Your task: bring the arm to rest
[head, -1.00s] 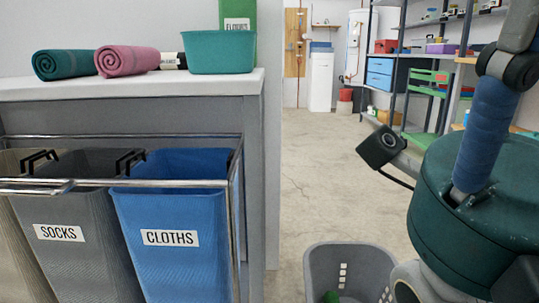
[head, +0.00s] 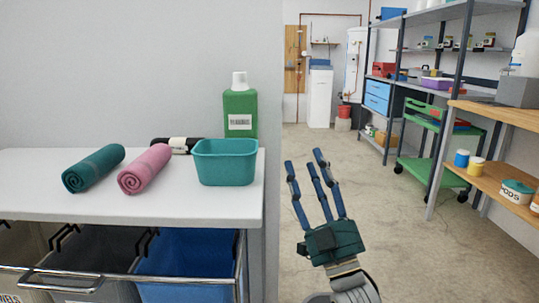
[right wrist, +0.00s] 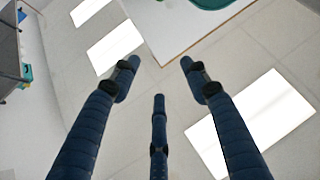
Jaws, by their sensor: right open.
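My right gripper (head: 306,165) stands upright in the lower middle of the head view, over the floor to the right of the white counter (head: 210,207). Its blue fingers point up and are spread open with nothing between them. In the right wrist view the open fingers (right wrist: 160,80) point toward a tiled ceiling with bright light panels. My left gripper is not in view.
A teal tub (head: 225,165), a green bottle (head: 239,112) and rolled teal (head: 92,170) and pink (head: 145,170) towels are on the counter. Hamper bins (head: 188,262) hang below. A wooden shelf (head: 500,181) and green cart (head: 428,172) stand right. The middle floor is clear.

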